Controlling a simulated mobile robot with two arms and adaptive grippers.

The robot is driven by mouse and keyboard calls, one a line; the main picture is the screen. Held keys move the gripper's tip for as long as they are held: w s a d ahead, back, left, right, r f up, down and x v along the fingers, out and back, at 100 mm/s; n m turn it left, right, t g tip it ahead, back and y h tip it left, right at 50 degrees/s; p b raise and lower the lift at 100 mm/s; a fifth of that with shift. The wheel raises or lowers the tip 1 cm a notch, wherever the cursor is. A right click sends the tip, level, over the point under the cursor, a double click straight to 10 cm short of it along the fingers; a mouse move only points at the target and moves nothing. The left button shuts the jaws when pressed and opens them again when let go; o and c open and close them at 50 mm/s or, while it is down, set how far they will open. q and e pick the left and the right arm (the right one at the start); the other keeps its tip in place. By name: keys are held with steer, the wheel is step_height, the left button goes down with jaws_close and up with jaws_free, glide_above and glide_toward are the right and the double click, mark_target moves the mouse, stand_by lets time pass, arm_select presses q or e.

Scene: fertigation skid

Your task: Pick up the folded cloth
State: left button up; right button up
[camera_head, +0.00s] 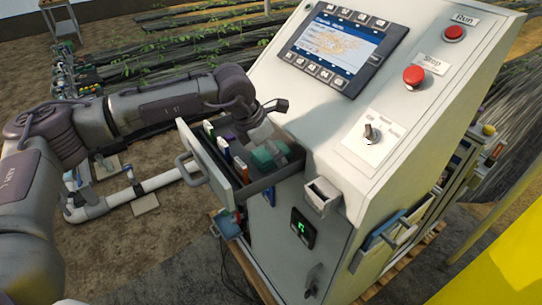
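A small teal block-like thing (264,158), which looks like the folded cloth, lies in the open drawer (215,164) of the white control cabinet. My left arm reaches in from the left, and its gripper (272,148) points down into the drawer. The gripper is right at the teal thing and partly covers it. I cannot tell whether its fingers touch the thing or whether they are open or shut. My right gripper is not in view.
Colored upright items (224,149) stand in the drawer's left part. The cabinet's sloping panel has a screen (336,45), a red stop button (413,75) and a key switch (372,132). A small open box (321,195) juts out beside the drawer. White pipes (120,196) run on the ground.

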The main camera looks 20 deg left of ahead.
arm_select(q)
steer(key=c, duration=1.2)
steer(key=shift+c, duration=0.2)
steer(key=shift+r, duration=0.1)
